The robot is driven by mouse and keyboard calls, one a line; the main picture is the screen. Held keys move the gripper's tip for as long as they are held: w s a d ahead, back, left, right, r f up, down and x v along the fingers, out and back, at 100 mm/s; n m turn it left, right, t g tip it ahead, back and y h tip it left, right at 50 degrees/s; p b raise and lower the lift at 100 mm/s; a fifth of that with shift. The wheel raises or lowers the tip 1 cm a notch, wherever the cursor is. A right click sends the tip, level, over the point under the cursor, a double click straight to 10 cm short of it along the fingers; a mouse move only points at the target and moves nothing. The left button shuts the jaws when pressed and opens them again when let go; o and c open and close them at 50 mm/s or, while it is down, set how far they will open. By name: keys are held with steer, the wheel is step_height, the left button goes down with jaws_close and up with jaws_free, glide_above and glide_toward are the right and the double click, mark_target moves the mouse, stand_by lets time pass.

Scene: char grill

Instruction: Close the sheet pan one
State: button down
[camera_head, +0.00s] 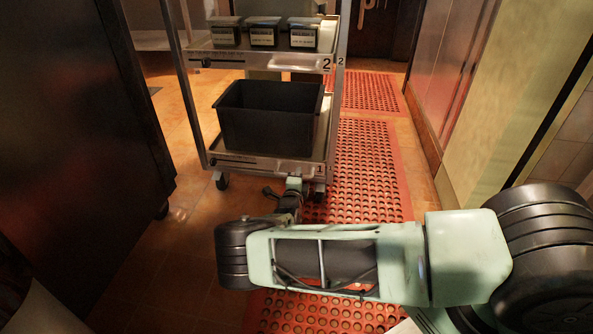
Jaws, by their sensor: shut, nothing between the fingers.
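A metal rack on casters stands ahead, with two sheet pans showing. The lower sheet pan (262,165) holds a large black bin. How far either pan sticks out is unclear.
Several dark, labelled containers (263,33) stand on the upper pan. A dark cabinet (75,130) closes off the left side and a pale wall (490,90) the right. Red perforated mats (365,170) run along the floor right of the rack.

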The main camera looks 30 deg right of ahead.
steer(key=p+v, duration=0.3)
steer(key=v, duration=0.7)
steer(key=shift+s+p, duration=0.2)
steer(key=shift+p, duration=0.15)
steer(key=s+a+r+n+g+y+p, duration=0.1)
steer(key=s+a+r+n+g+y, duration=0.4)
steer(key=s+r+n, duration=0.7)
steer(key=s+a+r+n+g+y+p, duration=0.2)
steer(key=s+a+r+n+g, duration=0.35)
steer(key=s+r+n, duration=0.75)
steer(key=s+a+r+n+g+y+p, duration=0.1)
steer(key=s+a+r+n+g+y, duration=0.45)
steer(key=s+r, duration=0.75)
step_height(320, 180, up, 40)
steer(key=w+n+t+h+p, duration=0.1)
steer(key=n+p, duration=0.1)
steer(key=p, duration=3.6)
steer(key=shift+w+a+r, duration=0.2)
steer(key=shift+w+a, duration=0.05)
steer(key=shift+a, duration=0.1)
